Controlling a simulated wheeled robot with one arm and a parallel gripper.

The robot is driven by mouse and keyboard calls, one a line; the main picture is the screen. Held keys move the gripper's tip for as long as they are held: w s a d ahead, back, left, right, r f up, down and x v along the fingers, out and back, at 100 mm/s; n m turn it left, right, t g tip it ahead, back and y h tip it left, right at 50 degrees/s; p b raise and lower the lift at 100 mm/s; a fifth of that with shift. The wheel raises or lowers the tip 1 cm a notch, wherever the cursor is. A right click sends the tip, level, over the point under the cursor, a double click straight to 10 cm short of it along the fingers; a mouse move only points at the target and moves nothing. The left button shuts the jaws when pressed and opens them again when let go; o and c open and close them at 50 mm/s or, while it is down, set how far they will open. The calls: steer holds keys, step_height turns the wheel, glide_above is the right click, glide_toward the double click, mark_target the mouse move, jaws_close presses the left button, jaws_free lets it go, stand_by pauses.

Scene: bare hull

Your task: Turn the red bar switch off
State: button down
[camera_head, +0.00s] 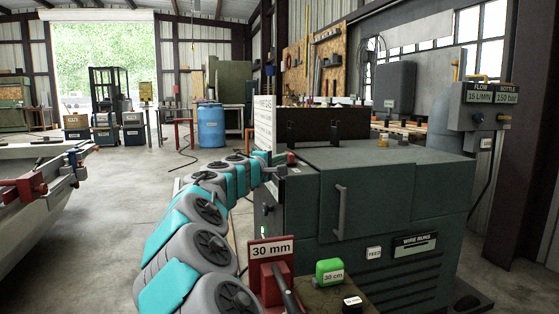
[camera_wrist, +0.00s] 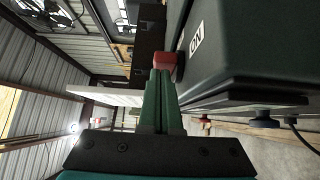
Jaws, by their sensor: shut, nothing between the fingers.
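The red bar switch (camera_wrist: 165,60) sits on the dark green machine, beside a white label reading "ON" (camera_wrist: 197,39). In the head view a small red piece, which looks like the same switch (camera_head: 291,158), shows at the machine's near left top corner. My gripper (camera_wrist: 162,75) is shut and empty, its green fingers pointing at the switch. The fingertips overlap the lower edge of the red bar in the wrist view; I cannot tell whether they touch it. The fingers partly hide the switch's base, and its exact position is unclear.
The dark green machine (camera_head: 395,185) fills the right, with a handle on its front. A white board (camera_head: 264,124) rises behind my gripper. Open floor lies left of my arm.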

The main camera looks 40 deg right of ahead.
steer(key=shift+s+n+t+b, duration=0.15)
steer(key=shift+n+t+b, duration=0.15)
steer(key=shift+t+b, duration=0.1)
